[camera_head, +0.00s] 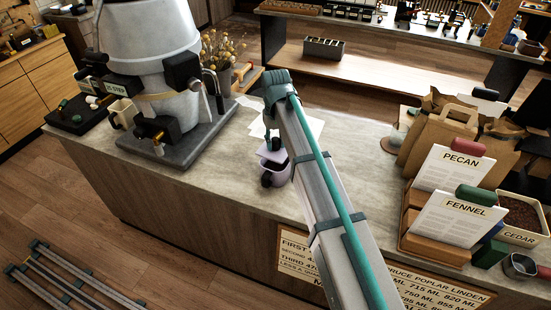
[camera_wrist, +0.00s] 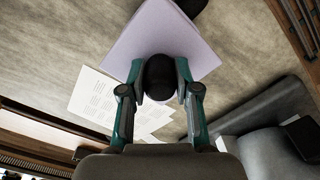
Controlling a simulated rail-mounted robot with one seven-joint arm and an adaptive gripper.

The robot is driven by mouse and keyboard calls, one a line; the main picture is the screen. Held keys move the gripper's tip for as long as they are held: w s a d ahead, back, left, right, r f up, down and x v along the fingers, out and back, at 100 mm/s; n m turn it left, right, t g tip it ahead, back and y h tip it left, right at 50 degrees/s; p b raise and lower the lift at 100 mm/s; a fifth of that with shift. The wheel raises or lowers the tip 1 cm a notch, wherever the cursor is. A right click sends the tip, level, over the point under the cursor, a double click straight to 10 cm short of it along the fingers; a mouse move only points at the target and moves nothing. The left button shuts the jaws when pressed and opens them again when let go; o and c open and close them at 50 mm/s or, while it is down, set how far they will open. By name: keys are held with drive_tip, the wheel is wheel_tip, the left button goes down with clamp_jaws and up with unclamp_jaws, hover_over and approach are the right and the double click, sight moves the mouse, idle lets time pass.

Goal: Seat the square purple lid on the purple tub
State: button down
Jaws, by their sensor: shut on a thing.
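My gripper (camera_wrist: 161,90) is shut on the black knob (camera_wrist: 160,72) of the square purple lid (camera_wrist: 160,30), its fingers on either side of the knob. In the head view the lid (camera_head: 270,153) is a small pale purple patch under my gripper (camera_head: 274,140). The purple tub (camera_head: 281,174) stands on the counter below it, partly hidden by my arm. A dark part shows at the tub's front left. I cannot tell whether the lid touches the tub's rim. The wrist view shows the lid turned like a diamond; it hides what lies beneath.
Papers (camera_wrist: 100,97) lie on the counter (camera_head: 230,165) beside the lid. A large grey machine (camera_head: 150,60) on a base stands at the left. Paper bags (camera_head: 440,135) and the PECAN (camera_head: 455,165) and FENNEL (camera_head: 455,215) cards stand at the right. The counter left of the tub is clear.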

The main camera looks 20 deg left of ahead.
sight(275, 152)
drive_tip(key=shift+f, duration=0.15)
drive_tip(key=shift+f+b, duration=0.55)
drive_tip(key=shift+f, duration=1)
drive_tip(key=shift+f, duration=0.8)
idle(0.7)
drive_tip(key=c, duration=0.8)
unclamp_jaws()
drive_tip(key=shift+o, duration=0.2)
drive_tip(key=shift+r, duration=0.15)
wheel_tip(275, 152, up, 12)
drive_tip(key=shift+f, duration=0.1)
